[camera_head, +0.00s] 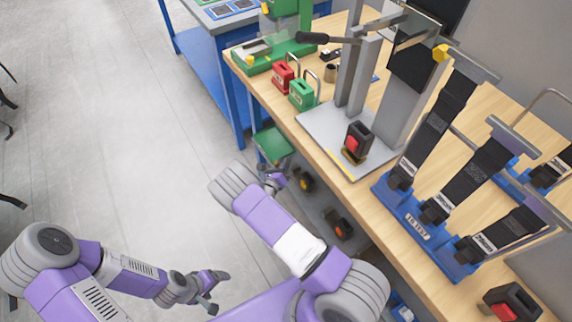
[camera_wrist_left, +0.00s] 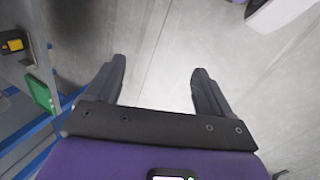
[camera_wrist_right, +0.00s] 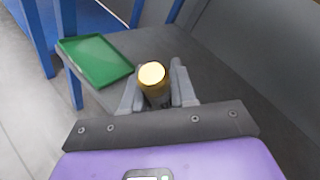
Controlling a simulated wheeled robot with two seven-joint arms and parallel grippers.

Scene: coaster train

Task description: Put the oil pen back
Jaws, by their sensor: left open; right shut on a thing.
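The oil pen (camera_wrist_right: 152,78) shows in the right wrist view as a short cylinder with a bright gold round end. My right gripper (camera_wrist_right: 156,92) is shut on it, one finger on each side. In the head view my right gripper (camera_head: 276,181) is beside the bench's front edge, just below the small green tray (camera_head: 272,142). The pen is too small to make out there. The green tray (camera_wrist_right: 95,60) lies to the upper left of the pen in the right wrist view, apart from it. My left gripper (camera_head: 213,287) is open and empty over the floor; its spread fingers show in the left wrist view (camera_wrist_left: 160,85).
A wooden workbench (camera_head: 385,225) carries a grey press stand (camera_head: 325,125), red (camera_head: 283,78) and green (camera_head: 301,95) padlock-like blocks, and a blue rack (camera_head: 415,228) with black straps. A blue table (camera_head: 220,20) stands behind.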

